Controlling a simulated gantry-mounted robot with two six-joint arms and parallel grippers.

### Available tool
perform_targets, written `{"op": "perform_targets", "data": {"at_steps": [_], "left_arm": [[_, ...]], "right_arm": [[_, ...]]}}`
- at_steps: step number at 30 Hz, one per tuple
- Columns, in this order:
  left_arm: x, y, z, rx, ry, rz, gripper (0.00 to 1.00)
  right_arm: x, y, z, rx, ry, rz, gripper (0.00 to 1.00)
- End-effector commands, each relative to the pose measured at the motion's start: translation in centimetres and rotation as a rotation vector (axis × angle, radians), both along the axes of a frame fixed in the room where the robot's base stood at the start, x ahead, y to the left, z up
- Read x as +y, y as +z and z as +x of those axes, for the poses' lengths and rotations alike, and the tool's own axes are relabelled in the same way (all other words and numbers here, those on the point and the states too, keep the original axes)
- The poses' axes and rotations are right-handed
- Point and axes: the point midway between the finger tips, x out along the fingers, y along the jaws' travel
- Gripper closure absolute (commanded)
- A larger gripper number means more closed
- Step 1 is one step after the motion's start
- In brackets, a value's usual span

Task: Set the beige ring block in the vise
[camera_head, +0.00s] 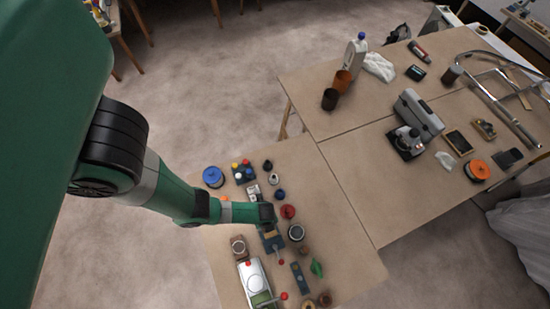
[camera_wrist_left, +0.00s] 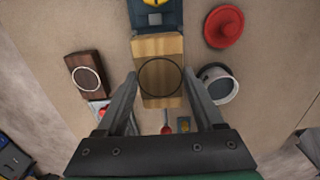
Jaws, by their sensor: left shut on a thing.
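The beige ring block (camera_wrist_left: 160,85), a pale wooden block with a dark ring on its face, lies between the fingers of my left gripper (camera_wrist_left: 160,78) in the left wrist view. The gripper is shut on it. The blue vise (camera_wrist_left: 141,46) shows just beyond the block, which hides part of it. In the head view, my left gripper (camera_head: 268,214) is over the dark blue vise (camera_head: 273,246), with the block (camera_head: 272,235) at it. I cannot tell whether the block touches the vise or sits between its jaws. My right gripper is not in view.
A dark brown ring block (camera_wrist_left: 87,80) stands left of the fingers. A red knobbed piece (camera_wrist_left: 224,26) and a round grey cup (camera_wrist_left: 217,85) are close on the right. Several small items crowd this table; the larger table (camera_head: 345,165) has bare patches.

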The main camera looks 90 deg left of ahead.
Motion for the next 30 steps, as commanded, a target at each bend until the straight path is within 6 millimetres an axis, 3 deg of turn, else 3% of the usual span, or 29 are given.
{"op": "perform_targets", "data": {"at_steps": [8, 21, 30], "left_arm": [[0.0, -0.7, 0.1, 0.001, -0.002, 0.0, 0.91], [0.0, -5.5, 0.1, 0.001, -0.002, 0.0, 0.91], [0.0, -5.9, 0.1, 0.001, -0.002, 0.0, 0.91]], "right_arm": [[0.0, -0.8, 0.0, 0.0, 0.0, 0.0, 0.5], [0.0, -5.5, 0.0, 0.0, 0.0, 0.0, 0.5], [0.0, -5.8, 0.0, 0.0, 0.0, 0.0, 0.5]]}}
